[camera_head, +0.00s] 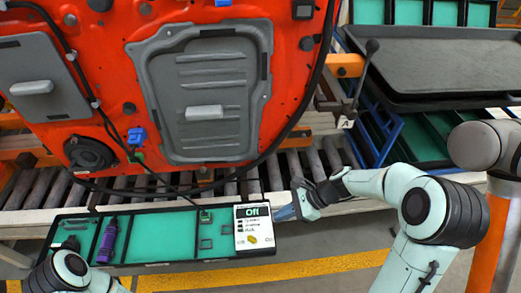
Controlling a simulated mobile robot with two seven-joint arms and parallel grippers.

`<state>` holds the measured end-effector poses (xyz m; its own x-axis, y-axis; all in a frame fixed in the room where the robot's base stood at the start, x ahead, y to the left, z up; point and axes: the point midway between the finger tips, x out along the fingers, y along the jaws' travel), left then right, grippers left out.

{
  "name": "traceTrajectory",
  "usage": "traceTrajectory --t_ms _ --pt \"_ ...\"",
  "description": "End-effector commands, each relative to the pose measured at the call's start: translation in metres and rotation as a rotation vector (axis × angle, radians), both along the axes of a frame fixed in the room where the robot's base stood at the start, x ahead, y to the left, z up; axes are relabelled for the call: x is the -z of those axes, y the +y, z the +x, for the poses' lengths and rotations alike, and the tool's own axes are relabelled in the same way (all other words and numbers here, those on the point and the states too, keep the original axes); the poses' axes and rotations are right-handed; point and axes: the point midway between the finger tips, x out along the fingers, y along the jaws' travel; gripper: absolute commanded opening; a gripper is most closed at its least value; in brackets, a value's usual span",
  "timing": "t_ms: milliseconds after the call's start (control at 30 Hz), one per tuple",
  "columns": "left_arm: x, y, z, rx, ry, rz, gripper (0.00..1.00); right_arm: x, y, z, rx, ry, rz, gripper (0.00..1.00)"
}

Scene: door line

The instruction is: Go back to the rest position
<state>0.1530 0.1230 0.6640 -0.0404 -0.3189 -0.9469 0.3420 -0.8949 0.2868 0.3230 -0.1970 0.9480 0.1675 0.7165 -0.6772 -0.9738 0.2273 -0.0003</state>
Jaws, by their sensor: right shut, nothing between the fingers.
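My right gripper (286,213) is shut and empty. Its bluish fingertips point left, just right of the white panel marked "Off" (254,232) at the tray's right end. I cannot tell whether they touch it. My left arm shows only as a pale joint and link at the bottom left, over the tray's front corner. No left fingers can be made out.
An orange-red door (120,100) with grey inner panels stands above the roller conveyor (322,160). The green-lined tray (155,238) in front holds a purple tool (107,240) and small parts. Dark stacked trays (440,65) stand at the right. A lever (361,85) rises beside them.

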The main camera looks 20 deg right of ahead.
Motion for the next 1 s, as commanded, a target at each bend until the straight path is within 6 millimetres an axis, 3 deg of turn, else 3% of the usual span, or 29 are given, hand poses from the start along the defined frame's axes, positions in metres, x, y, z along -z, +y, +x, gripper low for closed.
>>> traceTrajectory --t_ms 167,267,367,500,600,700,833,1000 --pt "0.000 0.000 0.000 0.000 0.000 0.000 0.43 0.004 0.000 -0.001 -0.006 0.001 -0.007 0.00" --pt "0.000 0.000 0.000 0.000 0.000 0.000 0.43 0.028 0.002 -0.007 -0.048 0.005 -0.054 0.00" --pt "0.000 0.000 0.000 0.000 0.000 0.000 0.43 0.079 0.005 -0.025 -0.161 0.001 -0.160 0.00" --pt "0.000 0.000 0.000 0.000 0.000 0.000 0.43 0.172 0.013 -0.073 -0.484 -0.070 -0.350 0.00" --pt "0.000 0.000 0.000 0.000 0.000 0.000 0.43 0.223 0.024 -0.109 -0.755 -0.185 -0.439 0.00" --pt "0.000 0.000 0.000 0.000 0.000 0.000 0.43 0.256 0.040 -0.137 -0.983 -0.324 -0.478 0.00" --pt "0.000 0.000 0.000 0.000 0.000 0.000 0.43 0.276 0.060 -0.160 -1.174 -0.489 -0.487 0.00" --pt "0.000 0.000 0.000 0.000 0.000 0.000 0.43 0.284 0.073 -0.170 -1.268 -0.598 -0.489 0.00"
